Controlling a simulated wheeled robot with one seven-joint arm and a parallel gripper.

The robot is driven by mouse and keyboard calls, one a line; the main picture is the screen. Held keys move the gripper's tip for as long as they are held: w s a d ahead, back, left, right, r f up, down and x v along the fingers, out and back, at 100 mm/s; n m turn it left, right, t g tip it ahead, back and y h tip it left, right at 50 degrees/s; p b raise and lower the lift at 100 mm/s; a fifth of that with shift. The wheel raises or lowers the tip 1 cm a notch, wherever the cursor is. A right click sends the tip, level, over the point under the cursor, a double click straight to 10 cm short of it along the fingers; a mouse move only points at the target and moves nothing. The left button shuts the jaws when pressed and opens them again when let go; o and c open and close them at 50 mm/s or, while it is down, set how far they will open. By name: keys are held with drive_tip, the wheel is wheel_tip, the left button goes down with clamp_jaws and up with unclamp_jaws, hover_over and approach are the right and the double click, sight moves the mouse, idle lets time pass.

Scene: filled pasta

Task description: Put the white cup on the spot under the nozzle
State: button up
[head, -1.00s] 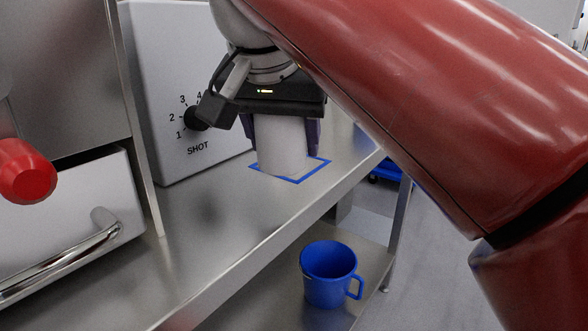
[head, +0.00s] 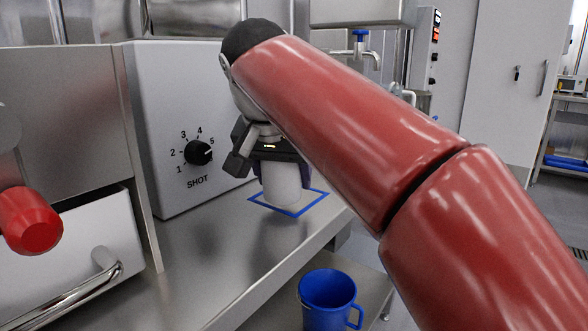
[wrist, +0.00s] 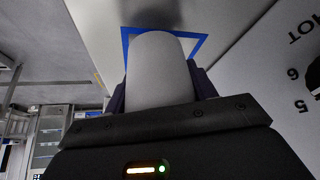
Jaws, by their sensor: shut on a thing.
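The white cup (head: 282,186) is held in my gripper (head: 281,174), which is shut on it from above in the head view. The cup looks close to upright. Its lower end shows within the blue square outline (head: 313,202) on the steel counter; I cannot tell whether it touches the counter. In the wrist view the cup (wrist: 160,72) sits between the dark fingers, with the blue outline (wrist: 126,45) beyond its far end. My arm hides part of the area above the cup. I cannot make out the nozzle.
A grey machine panel with a SHOT dial (head: 199,152) stands left of the cup. A red knob (head: 30,220) and a drawer handle (head: 80,285) are at left. A blue mug (head: 327,291) is on the lower shelf. The front counter is clear.

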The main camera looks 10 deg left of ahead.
drive_tip(key=shift+w, duration=0.45)
drive_tip(key=w+p, duration=0.1)
drive_tip(key=w, duration=0.2)
drive_tip(key=shift+r, duration=0.1)
drive_tip(key=shift+w+f+b, duration=0.3)
drive_tip(key=shift+f, duration=0.55)
drive_tip(key=shift+f, duration=0.2)
drive_tip(key=o, duration=1)
drive_tip(key=shift+o, duration=0.2)
